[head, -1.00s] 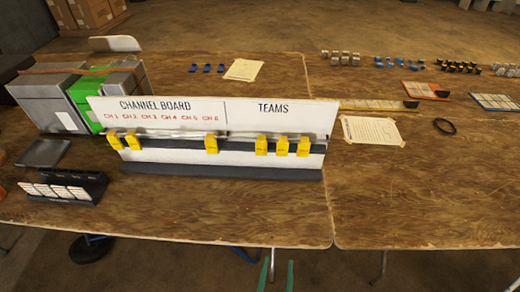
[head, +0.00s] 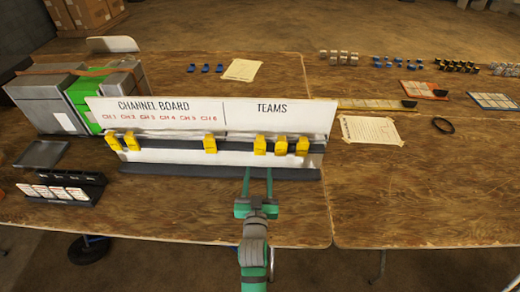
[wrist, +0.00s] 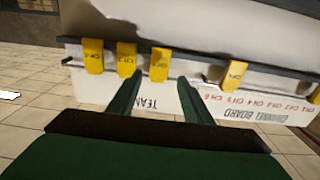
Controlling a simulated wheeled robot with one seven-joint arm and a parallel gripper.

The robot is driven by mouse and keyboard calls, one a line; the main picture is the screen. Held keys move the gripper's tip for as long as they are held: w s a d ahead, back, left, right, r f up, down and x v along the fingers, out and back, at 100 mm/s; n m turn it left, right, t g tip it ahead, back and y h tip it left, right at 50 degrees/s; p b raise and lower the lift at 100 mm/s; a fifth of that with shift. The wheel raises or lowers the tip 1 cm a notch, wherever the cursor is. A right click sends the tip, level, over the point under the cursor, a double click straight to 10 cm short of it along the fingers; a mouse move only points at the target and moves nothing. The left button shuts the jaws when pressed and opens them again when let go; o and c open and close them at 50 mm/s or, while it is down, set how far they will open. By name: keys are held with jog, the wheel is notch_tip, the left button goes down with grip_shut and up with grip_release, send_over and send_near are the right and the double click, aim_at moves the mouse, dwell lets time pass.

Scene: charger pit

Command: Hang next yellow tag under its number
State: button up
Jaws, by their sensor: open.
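The white channel board (head: 170,156) stands on the table, with red labels CH 1 to CH 6 at left and TEAMS at right. Yellow tags hang on its dark rail: one at far left (head: 113,142), one beside it (head: 132,141), one below CH 6 (head: 210,144), and three under TEAMS (head: 260,145), (head: 281,146), (head: 302,146). My green gripper (head: 258,172) is open and empty in front of the board, below the leftmost TEAMS tag. In the wrist view, where the board appears upside down, that tag (wrist: 159,65) lies between and just beyond the fingertips (wrist: 158,77).
Left of the board stand a dark card holder (head: 75,192), a grey tray (head: 42,154) and grey and green cases (head: 88,95). A paper sheet (head: 370,130) and a black ring (head: 443,125) lie to the right. The table's front right is clear.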

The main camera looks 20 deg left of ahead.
aim_at(260, 146)
jog(key=x, duration=1.1)
jog(key=shift+w+a, duration=0.1)
jog(key=shift+w, duration=0.25)
jog(key=c, duration=0.8)
jog(key=shift+r, duration=0.1)
jog(key=shift+r, duration=0.95)
